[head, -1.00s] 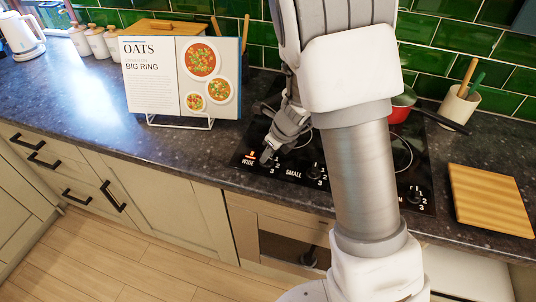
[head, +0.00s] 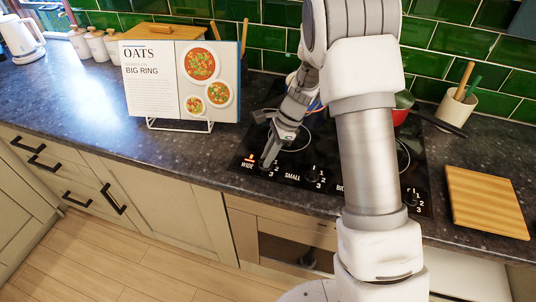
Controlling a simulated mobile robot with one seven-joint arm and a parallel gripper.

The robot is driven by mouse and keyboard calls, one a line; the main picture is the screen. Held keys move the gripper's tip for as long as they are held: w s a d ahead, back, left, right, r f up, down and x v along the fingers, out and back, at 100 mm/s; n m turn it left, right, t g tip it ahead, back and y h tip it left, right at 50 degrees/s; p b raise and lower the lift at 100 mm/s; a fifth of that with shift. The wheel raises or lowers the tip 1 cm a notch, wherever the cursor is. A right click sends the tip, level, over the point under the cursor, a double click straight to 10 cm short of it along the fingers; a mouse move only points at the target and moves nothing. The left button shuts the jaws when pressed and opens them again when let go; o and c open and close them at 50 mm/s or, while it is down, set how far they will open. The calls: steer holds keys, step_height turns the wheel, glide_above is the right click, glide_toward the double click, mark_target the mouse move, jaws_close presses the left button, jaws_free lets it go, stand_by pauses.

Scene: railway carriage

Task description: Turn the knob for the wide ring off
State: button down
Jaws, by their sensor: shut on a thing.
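The black hob (head: 238,178) is set in the dark worktop, with knobs along its front edge. My gripper (head: 266,163) points down at the knob labelled WIDE at the hob's front left corner. It is shut on that knob, which is mostly hidden behind the fingers. A small orange-red mark (head: 251,158) shows beside the knob, above the WIDE label. The knob's exact angle cannot be made out. The SMALL knob (head: 313,176) stands to the right, clear of the gripper. Another knob (head: 411,197) is at the far right.
A recipe book (head: 155,90) on a wire stand is left of the hob. A red pan (head: 402,108) with a dark handle sits at the back right, behind my arm. A wooden board (head: 486,202) lies right of the hob. The worktop front left is clear.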

steer(key=n+g, duration=0.1)
steer(key=n, duration=0.2)
steer(key=n+g+h, duration=0.1)
steer(key=n, duration=0.2)
steer(key=shift+w+a+p, duration=0.1)
steer(key=shift+w+p, duration=0.1)
steer(key=shift+p, duration=0.1)
steer(key=n+h, duration=0.1)
steer(key=n, duration=0.1)
steer(key=n+g, duration=0.1)
steer(key=n, duration=0.2)
steer(key=shift+a+n+h, duration=0.15)
steer(key=shift+n+h, duration=0.15)
steer(key=shift+h, duration=0.1)
steer(key=c, duration=0.8)
jaws_free()
steer(key=v, duration=1.7)
steer(key=shift+w, duration=0.35)
steer(key=shift+r, duration=0.15)
